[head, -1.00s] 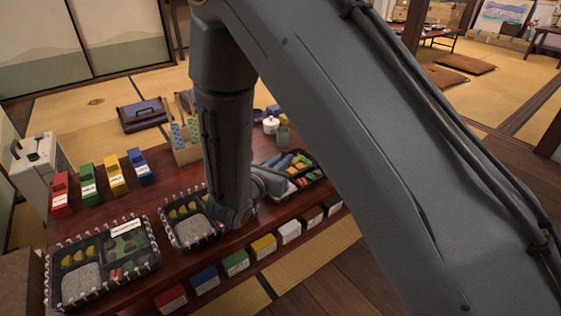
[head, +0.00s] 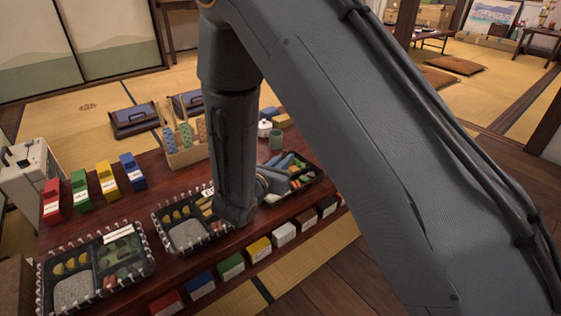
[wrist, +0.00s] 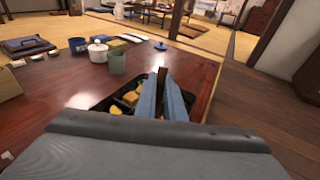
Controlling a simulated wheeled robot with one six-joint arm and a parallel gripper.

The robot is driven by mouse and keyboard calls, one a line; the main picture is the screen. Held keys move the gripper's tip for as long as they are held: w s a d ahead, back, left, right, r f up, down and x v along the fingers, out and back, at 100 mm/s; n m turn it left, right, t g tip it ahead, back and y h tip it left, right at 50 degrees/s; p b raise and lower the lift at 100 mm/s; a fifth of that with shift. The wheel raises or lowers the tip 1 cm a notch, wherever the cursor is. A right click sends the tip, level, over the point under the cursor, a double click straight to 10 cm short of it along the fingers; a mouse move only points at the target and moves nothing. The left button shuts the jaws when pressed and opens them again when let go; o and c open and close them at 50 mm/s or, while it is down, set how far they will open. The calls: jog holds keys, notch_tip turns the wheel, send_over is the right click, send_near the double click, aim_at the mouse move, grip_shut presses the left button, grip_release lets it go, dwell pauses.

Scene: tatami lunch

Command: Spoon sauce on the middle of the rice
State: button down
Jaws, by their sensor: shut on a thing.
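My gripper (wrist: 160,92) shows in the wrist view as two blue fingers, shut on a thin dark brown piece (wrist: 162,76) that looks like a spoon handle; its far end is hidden. The fingers are over a black lunch tray (wrist: 100,104) with yellow and green food. In the head view, my arm hides part of that right tray (head: 318,178). Grey-white rice (head: 185,235) fills a compartment of the middle tray (head: 160,232). More rice (head: 75,292) lies in the left tray (head: 150,262). No sauce can be made out with certainty.
A lidded white pot (wrist: 97,51) and a green cup (wrist: 118,63) stand beyond the right tray. A wooden rack (head: 186,155) stands behind the middle tray. Coloured boxes line the dark red table's (head: 130,205) front and back left. Bare tabletop lies left of the fingers in the wrist view.

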jog(key=shift+w+d, duration=0.2)
jog(key=shift+d, duration=0.15)
jog(key=shift+w+a+r+p, duration=0.1)
jog(key=shift+w+a+p, duration=0.15)
jog(key=shift+p, duration=0.05)
dwell(0.4)
jog(key=shift+w, duration=0.1)
dwell(0.4)
jog(key=shift+a, duration=0.2)
jog(key=shift+s+a+p, duration=0.45)
jog(key=shift+s+a, duration=0.15)
jog(key=shift+a, duration=0.15)
jog(key=shift+s+a, duration=0.65)
jog(key=shift+a, duration=0.25)
jog(key=shift+s+a+p, duration=0.6)
jog(key=shift+a, duration=0.3)
